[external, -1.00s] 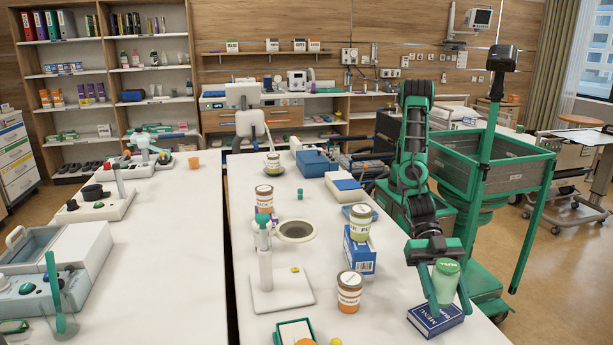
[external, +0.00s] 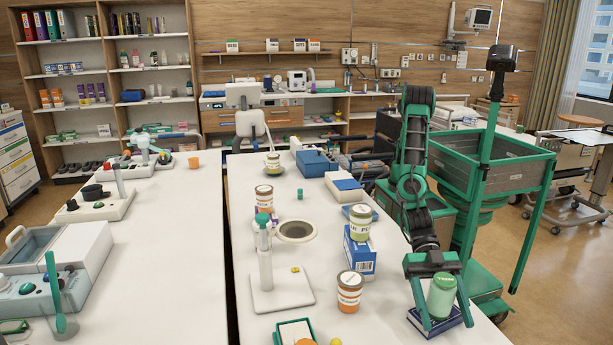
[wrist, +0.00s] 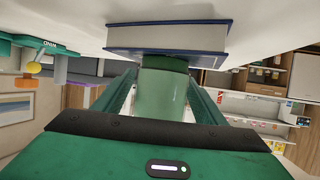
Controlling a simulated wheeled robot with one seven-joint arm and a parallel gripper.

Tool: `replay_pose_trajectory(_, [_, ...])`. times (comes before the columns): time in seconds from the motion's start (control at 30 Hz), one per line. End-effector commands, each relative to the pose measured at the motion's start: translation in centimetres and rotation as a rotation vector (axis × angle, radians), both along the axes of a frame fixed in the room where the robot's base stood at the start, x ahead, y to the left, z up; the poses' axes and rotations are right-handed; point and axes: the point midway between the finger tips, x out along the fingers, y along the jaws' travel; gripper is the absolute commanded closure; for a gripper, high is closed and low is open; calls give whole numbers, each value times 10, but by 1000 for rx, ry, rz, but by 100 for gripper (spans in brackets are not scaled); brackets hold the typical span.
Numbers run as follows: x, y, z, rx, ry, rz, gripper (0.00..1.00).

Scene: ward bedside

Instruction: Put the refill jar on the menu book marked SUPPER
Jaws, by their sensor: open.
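The green refill jar (external: 442,297) stands on the blue menu book (external: 414,321) at the right front edge of the white table. Its label is too small to read for certain. The book's cover is largely hidden behind the jar and my fingers, so its marking cannot be read now. My gripper (external: 446,318) is open, with one finger on each side of the jar. In the wrist view the jar (wrist: 163,92) sits between the spread fingers, its end against the book (wrist: 168,38).
An orange jar with a white label (external: 349,291) stands left of the book. A white stand (external: 280,290) and a green-rimmed tray (external: 277,334) are further left. The table edge is close on the right.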

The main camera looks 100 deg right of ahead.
Motion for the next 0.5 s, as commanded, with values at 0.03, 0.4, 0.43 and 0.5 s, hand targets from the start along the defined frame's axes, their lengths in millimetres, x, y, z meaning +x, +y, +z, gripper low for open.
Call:
replay_pose_trajectory(0.03, [0, 0, 1, 0, 0, 0, 35])
replay_pose_trajectory(0.4, [-9, -45, 23, 1, 0, -2, 35])
replay_pose_trajectory(0.43, [-11, -51, 24, 0, 1, -3, 35])
replay_pose_trajectory(0.5, [-13, -64, 30, 1, 0, -3, 35])
